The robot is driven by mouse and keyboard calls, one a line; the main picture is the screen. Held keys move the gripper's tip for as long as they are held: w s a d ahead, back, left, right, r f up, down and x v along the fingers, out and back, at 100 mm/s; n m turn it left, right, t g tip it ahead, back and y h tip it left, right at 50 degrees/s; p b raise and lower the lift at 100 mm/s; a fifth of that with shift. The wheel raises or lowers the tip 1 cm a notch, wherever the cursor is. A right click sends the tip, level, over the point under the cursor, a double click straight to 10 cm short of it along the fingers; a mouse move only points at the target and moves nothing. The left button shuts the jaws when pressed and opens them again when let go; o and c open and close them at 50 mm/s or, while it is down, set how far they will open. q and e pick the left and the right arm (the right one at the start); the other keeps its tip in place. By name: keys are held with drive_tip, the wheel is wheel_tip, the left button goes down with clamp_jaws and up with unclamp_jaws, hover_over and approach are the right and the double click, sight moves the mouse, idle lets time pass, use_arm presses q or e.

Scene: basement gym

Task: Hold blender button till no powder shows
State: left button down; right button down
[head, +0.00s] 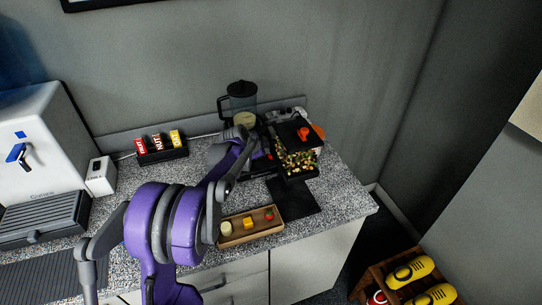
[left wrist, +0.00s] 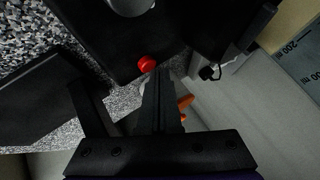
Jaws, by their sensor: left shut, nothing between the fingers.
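The blender (head: 241,103) stands against the back wall, with a clear jar, dark lid and handle. A pale mass (head: 244,122) shows low in the jar; I cannot tell powder from liquid in it. Part of a clear jar with printed markings (left wrist: 304,62) is at the right of the left wrist view, with pale contents (left wrist: 290,20). My left gripper (left wrist: 160,76) is shut and empty, its tips near a round red knob (left wrist: 147,64) on a black surface; contact is unclear. In the head view my purple arm hides the blender base and its button. My right gripper is out of view.
A black unit with a red knob (head: 304,131) and a tray of chopped pieces (head: 297,163) stand right of the blender. A wooden tray (head: 235,238) is at the counter front. A packet rack (head: 163,154) and coffee machine (head: 38,150) are left. A dark mat (head: 293,200) is bare.

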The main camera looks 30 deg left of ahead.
sight(269, 158)
use_arm(q)
drive_tip(key=shift+f, duration=0.5)
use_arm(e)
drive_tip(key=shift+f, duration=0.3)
use_arm(q)
drive_tip(key=shift+r, duration=0.1)
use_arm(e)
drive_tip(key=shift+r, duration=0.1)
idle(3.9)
use_arm(q)
drive_tip(key=shift+w+r, duration=0.1)
drive_tip(key=shift+r, duration=0.7)
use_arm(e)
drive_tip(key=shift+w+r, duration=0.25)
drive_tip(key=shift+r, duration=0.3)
